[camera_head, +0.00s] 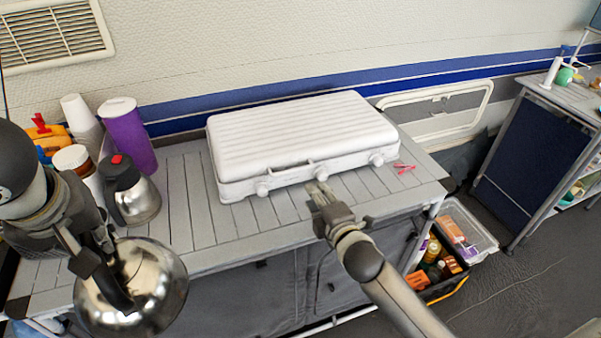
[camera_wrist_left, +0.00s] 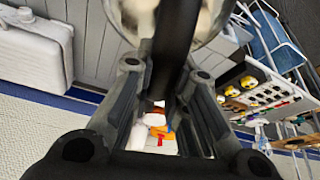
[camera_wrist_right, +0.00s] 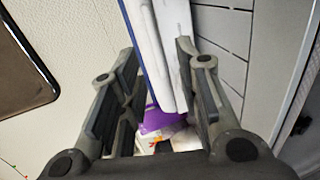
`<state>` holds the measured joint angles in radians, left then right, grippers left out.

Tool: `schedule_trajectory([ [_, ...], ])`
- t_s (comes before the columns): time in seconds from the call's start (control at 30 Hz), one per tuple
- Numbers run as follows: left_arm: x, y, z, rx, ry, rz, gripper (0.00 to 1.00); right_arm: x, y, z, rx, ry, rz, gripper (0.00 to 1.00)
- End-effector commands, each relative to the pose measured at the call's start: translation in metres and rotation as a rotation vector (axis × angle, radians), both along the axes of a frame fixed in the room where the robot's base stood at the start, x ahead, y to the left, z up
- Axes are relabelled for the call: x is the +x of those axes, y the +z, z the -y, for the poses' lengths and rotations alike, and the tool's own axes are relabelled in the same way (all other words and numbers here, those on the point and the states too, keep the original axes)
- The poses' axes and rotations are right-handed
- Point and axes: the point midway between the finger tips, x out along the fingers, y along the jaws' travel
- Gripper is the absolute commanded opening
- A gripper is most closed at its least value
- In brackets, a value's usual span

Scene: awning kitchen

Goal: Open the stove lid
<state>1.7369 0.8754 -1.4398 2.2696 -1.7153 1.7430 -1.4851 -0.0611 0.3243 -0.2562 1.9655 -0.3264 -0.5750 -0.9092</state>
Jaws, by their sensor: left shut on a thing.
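The white stove (camera_head: 290,140) stands on the grey slatted counter with its ribbed lid (camera_head: 290,125) closed. A front latch and several knobs show along its front. My right gripper (camera_head: 320,192) is at the front of the stove near the latch, fingers apart; contact cannot be told. In the right wrist view, the stove's white edge (camera_wrist_right: 165,50) shows between and beyond the open fingers.
A steel jug (camera_head: 132,192), a purple tumbler (camera_head: 130,140) and white cups (camera_head: 80,120) stand left of the stove. Small red pliers-like thing (camera_head: 403,167) lies right of it. Crates (camera_head: 468,228) stand on the floor at right. The wall is close behind.

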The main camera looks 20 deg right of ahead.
Motion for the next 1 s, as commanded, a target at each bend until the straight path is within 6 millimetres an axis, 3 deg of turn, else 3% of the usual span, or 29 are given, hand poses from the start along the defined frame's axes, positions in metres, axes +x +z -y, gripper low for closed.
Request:
schedule_trajectory([
  [0.27,0.0,0.003,0.0,-0.001,0.002,0.004,0.0,0.018,0.005,-0.002,-0.035,0.016,0.026,0.31],
  [1.0,0.001,0.007,0.0,-0.001,0.002,0.004,0.0,0.108,-0.015,-0.005,-0.032,0.015,0.023,0.31],
])
